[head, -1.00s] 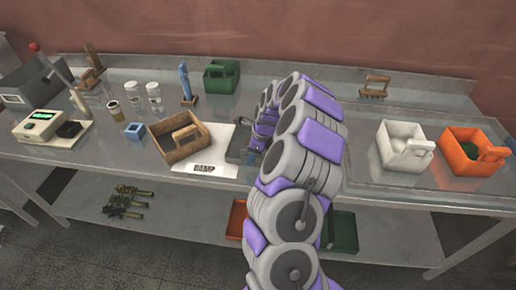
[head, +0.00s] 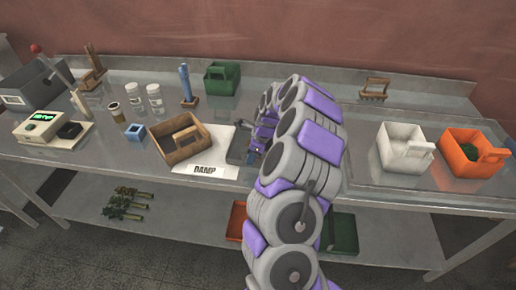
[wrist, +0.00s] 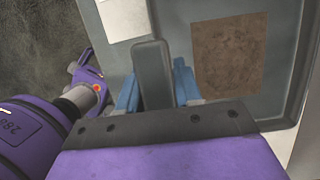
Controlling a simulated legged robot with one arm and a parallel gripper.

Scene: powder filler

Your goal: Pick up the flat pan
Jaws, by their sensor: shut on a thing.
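The flat pan (head: 238,147) is a shallow grey tray near the middle of the bench, just right of the white sheet marked DAMP (head: 207,170). My arm hides its right part in the head view. In the wrist view the pan (wrist: 178,22) fills the upper middle, with a brown square patch (wrist: 230,55) on its floor. My gripper (wrist: 155,88) has its blue fingers on either side of the pan's upright grey handle and is shut on it. The gripper is small and partly hidden in the head view. I cannot tell whether the pan is off the bench.
A wooden caddy (head: 166,153) stands on the sheet's left part. A blue cube (head: 135,132), jars (head: 155,96) and a scale (head: 55,127) are further left. A green caddy (head: 222,78) is behind. White (head: 405,160) and orange (head: 471,168) caddies stand right.

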